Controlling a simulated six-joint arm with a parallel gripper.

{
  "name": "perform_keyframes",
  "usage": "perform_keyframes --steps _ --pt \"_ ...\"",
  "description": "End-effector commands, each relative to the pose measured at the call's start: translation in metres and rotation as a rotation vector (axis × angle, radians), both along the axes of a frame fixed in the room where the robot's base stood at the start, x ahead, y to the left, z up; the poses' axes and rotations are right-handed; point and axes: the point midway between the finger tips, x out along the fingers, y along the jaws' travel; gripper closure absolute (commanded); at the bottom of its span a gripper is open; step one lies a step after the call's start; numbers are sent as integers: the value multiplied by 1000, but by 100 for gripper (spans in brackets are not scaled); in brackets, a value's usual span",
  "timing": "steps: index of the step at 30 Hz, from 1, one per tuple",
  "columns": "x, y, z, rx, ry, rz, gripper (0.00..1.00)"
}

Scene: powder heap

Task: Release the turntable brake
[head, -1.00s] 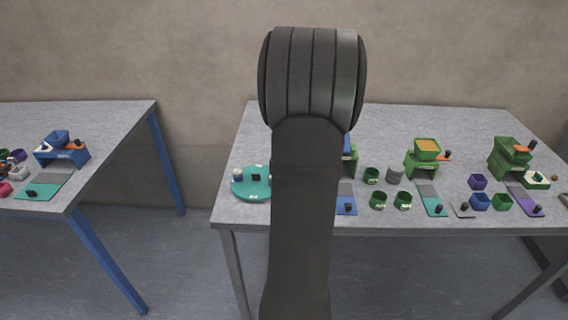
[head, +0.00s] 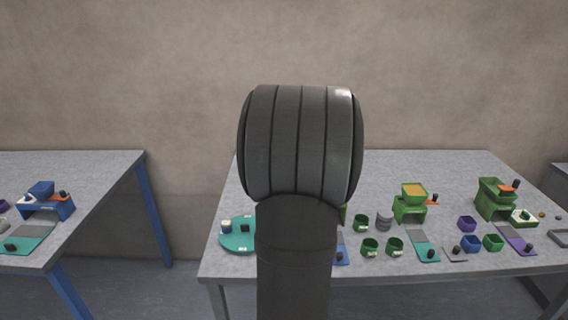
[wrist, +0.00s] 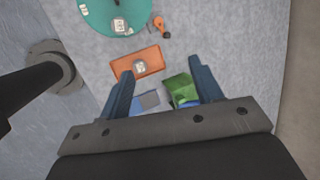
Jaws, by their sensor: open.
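The teal turntable (head: 238,241) lies at the left end of the right-hand table, with small labelled pieces on it; my arm hides its right part. In the wrist view the turntable (wrist: 98,17) is at the top, cut off by the frame. A small orange lever-like part (wrist: 159,24) with a dark end sits just beside its rim; I cannot tell for sure that it is the brake. My gripper (wrist: 163,82) is open, its two blue fingers apart with nothing between them, and it is apart from the turntable. The head view hides the gripper behind my arm.
An orange tray (wrist: 150,60) with a pale labelled piece lies between the turntable and my fingers. A green hopper-like object (wrist: 180,88) is near the right finger. Green cups (head: 370,247), a grey cup (head: 384,221) and green stands (head: 410,207) fill the table further right.

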Motion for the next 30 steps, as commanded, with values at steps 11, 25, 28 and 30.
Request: perform_keyframes --steps 11,25,28,30 --pt "-15 -12 -77 416 0 -444 100" --pt "-39 -48 -129 653 6 -895 100" --pt "-39 -48 -130 656 6 -903 100" --pt "-39 -48 -130 655 5 -902 100"
